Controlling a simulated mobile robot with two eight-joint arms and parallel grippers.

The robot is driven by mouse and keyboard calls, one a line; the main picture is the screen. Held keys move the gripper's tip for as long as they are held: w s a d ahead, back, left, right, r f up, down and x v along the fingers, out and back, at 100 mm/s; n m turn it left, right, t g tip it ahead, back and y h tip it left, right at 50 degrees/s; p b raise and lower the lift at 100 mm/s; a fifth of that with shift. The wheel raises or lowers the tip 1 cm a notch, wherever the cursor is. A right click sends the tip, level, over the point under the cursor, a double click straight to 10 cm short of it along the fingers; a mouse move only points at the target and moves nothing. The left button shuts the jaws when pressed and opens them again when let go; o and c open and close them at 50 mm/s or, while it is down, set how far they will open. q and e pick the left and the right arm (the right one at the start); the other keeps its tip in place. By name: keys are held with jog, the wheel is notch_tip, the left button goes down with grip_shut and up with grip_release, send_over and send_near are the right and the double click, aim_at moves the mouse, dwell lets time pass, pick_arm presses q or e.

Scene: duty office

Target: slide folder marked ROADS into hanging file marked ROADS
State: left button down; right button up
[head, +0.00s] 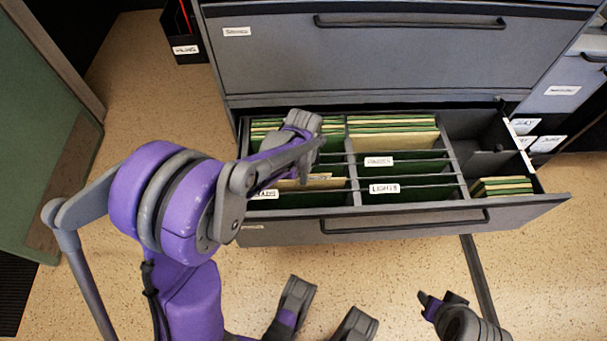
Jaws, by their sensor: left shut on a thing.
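My left gripper (304,168) reaches down into the open file drawer (400,224). It is shut on a thin cream folder (321,179), mostly hidden by the gripper and arm, in the left column of the drawer. The folder's own mark does not show. A white label ending in "ADS" (265,194) sits on the front hanging file of that column, its left part covered by my arm. Whether the folder is inside that file or behind it I cannot tell. Parts of my right arm (462,318) show at the bottom; its jaw opening is unclear.
Right of the folder are hanging files labelled LIGHTS (384,188) and one I cannot read surely (379,161). Green files (502,187) stand in the right compartment. A closed drawer (400,55) is above. A black holder (184,40) stands left.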

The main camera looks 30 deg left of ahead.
pick_arm(q)
jog(key=c, duration=0.9)
grip_release()
jog(key=shift+r, duration=0.1)
jog(key=shift+r+p, duration=2.3)
jog(key=shift+r, duration=1.15)
